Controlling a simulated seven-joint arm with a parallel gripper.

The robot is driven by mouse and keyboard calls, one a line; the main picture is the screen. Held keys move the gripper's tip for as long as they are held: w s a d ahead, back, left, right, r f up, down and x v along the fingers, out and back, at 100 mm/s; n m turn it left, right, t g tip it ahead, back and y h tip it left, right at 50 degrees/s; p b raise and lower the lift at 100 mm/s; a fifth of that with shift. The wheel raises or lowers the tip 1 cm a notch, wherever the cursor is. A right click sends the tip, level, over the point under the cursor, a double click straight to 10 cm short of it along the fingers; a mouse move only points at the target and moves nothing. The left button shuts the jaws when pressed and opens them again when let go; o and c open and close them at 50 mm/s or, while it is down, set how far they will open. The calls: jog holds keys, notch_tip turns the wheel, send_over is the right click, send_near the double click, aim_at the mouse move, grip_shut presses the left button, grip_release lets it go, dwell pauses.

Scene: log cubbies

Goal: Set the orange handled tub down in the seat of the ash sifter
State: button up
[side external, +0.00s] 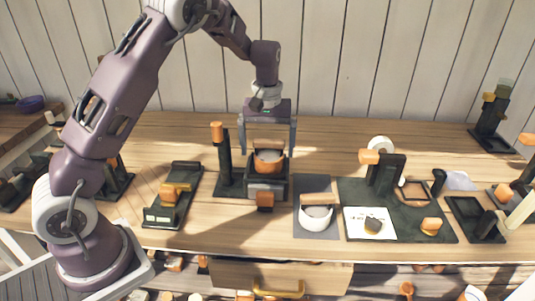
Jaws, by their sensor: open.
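The orange handled tub (268,162) is a small orange vessel with a greyish inside and a bar-like handle over its top. It sits in the top opening of a dark boxy device, which looks like the ash sifter (266,188), at the middle of the table. The sifter has an orange knob low on its front and a dark post with an orange top at its left. My gripper (267,150) is directly above, its fingers spread wide to the left and right of the tub, with gaps on both sides. Whether the tub rests fully on the seat is hidden.
A white tub with an orange bar (317,214) stands on a grey mat at the right. A dark board (420,195) with fixtures and a white card lies further right. A dark tray with an orange piece (174,195) lies left. Bare wood shows behind.

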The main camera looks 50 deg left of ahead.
notch_tip(320, 180, up, 4)
jog(key=shift+r, duration=0.25)
jog(key=shift+s+d+r, duration=0.1)
jog(key=shift+r, duration=0.1)
jog(key=s+d+r+m+t+h, duration=0.1)
jog(key=s+d+r+m, duration=0.15)
jog(key=s+r, duration=0.4)
jog(key=s+d+r+m+t, duration=0.2)
jog(key=s+d+r, duration=0.2)
jog(key=s+r, duration=0.3)
jog(key=s+d+f+m+t, duration=0.1)
jog(key=s+m, duration=0.1)
jog(key=s, duration=0.6)
jog(key=s+d+f+m+t+y, duration=0.1)
jog(key=s+d+f+m, duration=0.1)
jog(key=s, duration=0.5)
jog(key=shift+s+t, duration=0.3)
jog(key=shift+s, duration=0.1)
